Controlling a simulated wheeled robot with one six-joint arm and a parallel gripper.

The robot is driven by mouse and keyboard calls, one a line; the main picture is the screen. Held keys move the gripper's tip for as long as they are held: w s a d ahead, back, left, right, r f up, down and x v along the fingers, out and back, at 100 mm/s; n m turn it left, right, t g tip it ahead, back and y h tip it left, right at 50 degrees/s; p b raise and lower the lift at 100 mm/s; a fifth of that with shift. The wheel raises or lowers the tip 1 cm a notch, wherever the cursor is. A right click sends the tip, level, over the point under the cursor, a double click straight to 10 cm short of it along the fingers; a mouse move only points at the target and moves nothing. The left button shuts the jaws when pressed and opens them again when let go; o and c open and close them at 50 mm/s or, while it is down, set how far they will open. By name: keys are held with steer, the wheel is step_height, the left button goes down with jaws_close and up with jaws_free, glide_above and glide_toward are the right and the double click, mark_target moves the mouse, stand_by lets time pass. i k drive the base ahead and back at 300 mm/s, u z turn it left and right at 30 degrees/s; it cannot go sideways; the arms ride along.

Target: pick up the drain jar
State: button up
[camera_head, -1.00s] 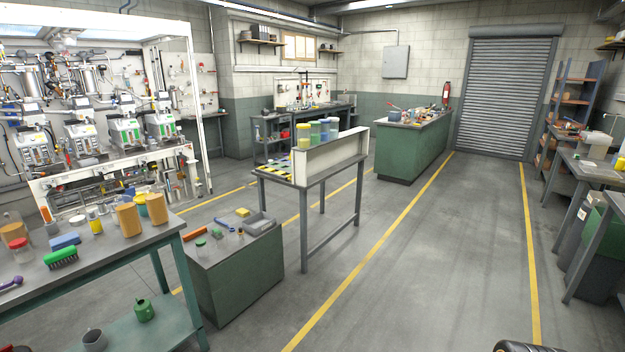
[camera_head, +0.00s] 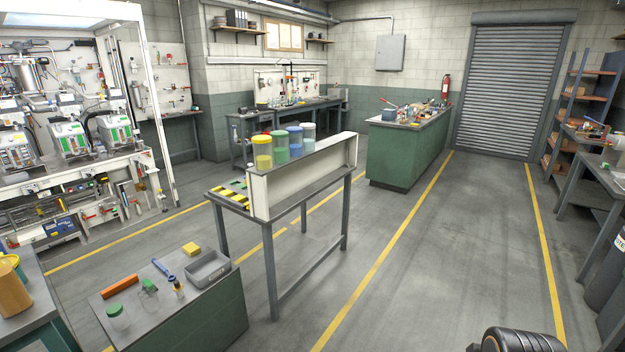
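Another small jar with a green lid (camera_head: 118,317) stands on the low green cabinet at the lower left. I cannot tell which of these is the drain jar. My gripper is not in view; only a dark part, seemingly of my arm, shows at the bottom right edge.
The low cabinet (camera_head: 205,318) also bears a grey tray (camera_head: 207,268), an orange block (camera_head: 120,286) and tools. A green workbench (camera_head: 405,160) stands farther back. The floor right of the narrow table is clear.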

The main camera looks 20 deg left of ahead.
mark_target(52, 169)
steer(key=i, duration=7.7)
steer(key=u, duration=2.7)
steer(key=i, duration=4.1)
steer(key=u, duration=0.85)
